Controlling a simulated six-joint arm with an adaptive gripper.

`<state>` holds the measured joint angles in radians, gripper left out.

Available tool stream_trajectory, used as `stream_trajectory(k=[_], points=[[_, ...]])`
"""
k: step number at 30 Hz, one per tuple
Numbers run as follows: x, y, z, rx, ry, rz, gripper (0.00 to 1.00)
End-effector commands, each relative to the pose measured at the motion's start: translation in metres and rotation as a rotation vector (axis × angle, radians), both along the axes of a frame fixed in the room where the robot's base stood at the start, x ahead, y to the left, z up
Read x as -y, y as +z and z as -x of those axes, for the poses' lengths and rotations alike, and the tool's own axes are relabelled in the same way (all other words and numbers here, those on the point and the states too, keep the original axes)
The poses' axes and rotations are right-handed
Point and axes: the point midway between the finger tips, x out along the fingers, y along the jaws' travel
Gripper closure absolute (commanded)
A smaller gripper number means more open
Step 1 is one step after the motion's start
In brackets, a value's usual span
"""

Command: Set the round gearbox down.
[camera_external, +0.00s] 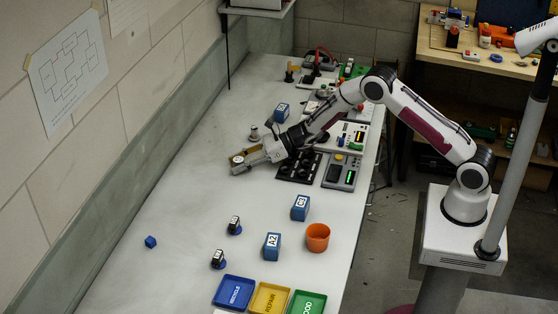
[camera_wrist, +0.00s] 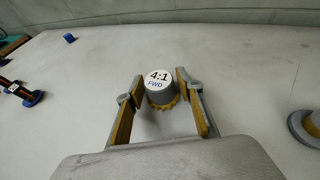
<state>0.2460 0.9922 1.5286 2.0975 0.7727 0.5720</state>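The round gearbox (camera_wrist: 159,87) is a grey cylinder with a toothed yellow-orange rim and a white top marked "4:1 FWD". It sits upright between the fingertips of my gripper (camera_wrist: 160,91) in the wrist view. The fingers look closed against its sides. In the external view, the gearbox (camera_external: 237,159) shows at the tip of my gripper (camera_external: 243,159), low over the white bench (camera_external: 180,205). I cannot tell whether its underside touches the bench.
Another grey round part (camera_external: 254,134) stands behind my gripper. Dark panels (camera_external: 299,167) lie to its right. Blue-based parts (camera_external: 233,226), a blue cube (camera_external: 150,242), an orange pot (camera_external: 317,238) and labelled trays (camera_external: 234,291) are nearer the front. The bench left of my gripper is clear.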

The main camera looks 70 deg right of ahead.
Motion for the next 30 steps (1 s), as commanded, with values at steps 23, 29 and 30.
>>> stream_trajectory(k=[23,29,30], points=[[0.008,0.01,0.014,0.001,-0.001,0.001,0.57],[0.018,0.018,0.032,0.0,-0.002,0.0,0.57],[0.019,0.02,0.036,0.0,-0.002,0.0,0.57]])
